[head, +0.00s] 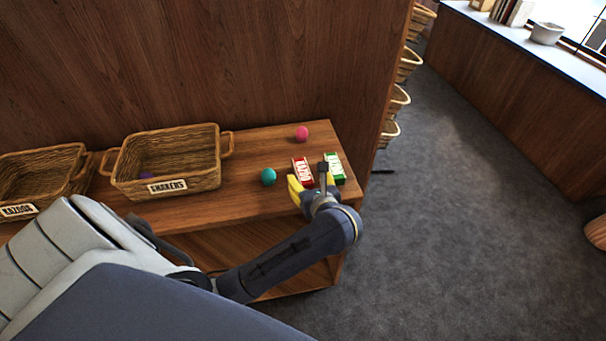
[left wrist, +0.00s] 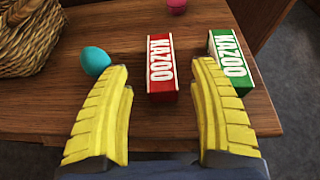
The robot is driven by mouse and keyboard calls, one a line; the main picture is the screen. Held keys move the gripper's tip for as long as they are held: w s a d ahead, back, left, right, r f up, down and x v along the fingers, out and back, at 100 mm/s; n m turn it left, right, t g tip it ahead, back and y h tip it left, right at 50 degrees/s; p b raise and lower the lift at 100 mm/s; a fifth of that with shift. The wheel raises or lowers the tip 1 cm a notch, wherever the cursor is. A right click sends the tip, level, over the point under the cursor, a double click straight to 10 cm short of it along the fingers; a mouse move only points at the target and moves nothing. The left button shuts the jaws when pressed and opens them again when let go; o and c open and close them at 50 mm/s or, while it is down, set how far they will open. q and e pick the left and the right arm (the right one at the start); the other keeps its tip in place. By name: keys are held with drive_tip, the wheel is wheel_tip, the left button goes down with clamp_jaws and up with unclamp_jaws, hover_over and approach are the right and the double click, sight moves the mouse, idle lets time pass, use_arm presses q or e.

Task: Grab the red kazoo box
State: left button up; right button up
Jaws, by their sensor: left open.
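The red kazoo box (head: 303,172) lies on the wooden shelf near its right end. In the left wrist view the red box (left wrist: 161,68) shows its white KAZOO label. My left gripper (head: 310,178) is at the front of the shelf. In the left wrist view its yellow fingers (left wrist: 165,80) are open and spread wide, with the near end of the red box in the gap between them. Nothing is held. A green kazoo box (head: 335,167) lies just right of the red one, and it also shows in the left wrist view (left wrist: 228,62). My right gripper does not show.
A teal egg shaker (head: 268,177) lies left of the red box, by the left finger. A pink egg (head: 302,133) is farther back. A SHAKERS basket (head: 190,180) and a KAZOOS basket (head: 50,198) stand to the left. The shelf's right edge is close to the green box.

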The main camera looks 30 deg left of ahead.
sight(304, 173)
use_arm(q)
drive_tip(key=shift+x, duration=2.6)
drive_tip(key=shift+f, duration=0.1)
drive_tip(key=c, duration=1.1)
